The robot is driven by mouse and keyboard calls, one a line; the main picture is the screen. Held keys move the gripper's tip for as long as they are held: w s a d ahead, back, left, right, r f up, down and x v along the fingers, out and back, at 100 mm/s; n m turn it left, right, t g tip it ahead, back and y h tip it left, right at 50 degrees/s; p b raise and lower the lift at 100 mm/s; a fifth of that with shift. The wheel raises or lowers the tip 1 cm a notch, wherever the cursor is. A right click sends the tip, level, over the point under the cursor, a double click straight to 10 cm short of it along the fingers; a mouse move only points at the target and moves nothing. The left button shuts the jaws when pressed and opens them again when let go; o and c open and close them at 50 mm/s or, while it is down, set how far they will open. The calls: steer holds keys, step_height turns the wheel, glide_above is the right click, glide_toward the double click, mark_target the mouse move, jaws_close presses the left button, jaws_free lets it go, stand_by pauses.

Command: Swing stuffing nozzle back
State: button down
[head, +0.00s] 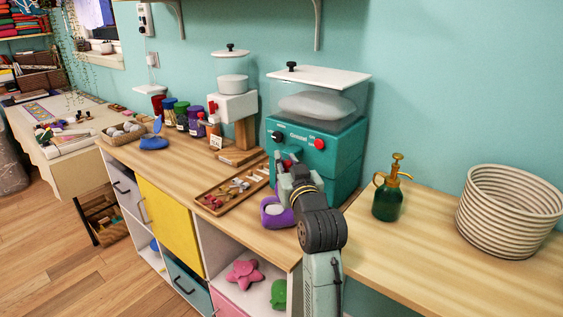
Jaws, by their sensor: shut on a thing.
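The teal stuffing machine (345,158) stands on the wooden counter. Its clear hopper (335,102) holds white stuffing under a white lid with a black knob. Its front has a black knob and red controls. My gripper (285,163) is at the machine's lower front, shut on what appears to be the stuffing nozzle, with a bit of red showing at the fingers. The fingers and wrist hide most of the nozzle, so its exact angle cannot be told. A purple plush piece with a pale opening (272,211) sits just below and left of my gripper, partly behind my arm.
A wooden tray of small parts (222,199) lies left of the gripper. Colored jars (181,116) and a white-and-wood stand (239,108) are farther left. A green spray bottle (388,195) and a woven basket (505,210) stand right. The right counter's front is clear.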

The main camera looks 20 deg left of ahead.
steer(key=shift+w+d+n+g+y+b, duration=0.15)
steer(key=shift+d+n+g+y+b, duration=0.3)
steer(key=shift+n+g+y, duration=0.6)
steer(key=shift+d+y, duration=0.1)
steer(key=shift+y, duration=0.15)
steer(key=c, duration=1.5)
jaws_free()
steer(key=shift+o, duration=0.2)
steer(key=v, duration=1.2)
steer(key=shift+f, duration=0.15)
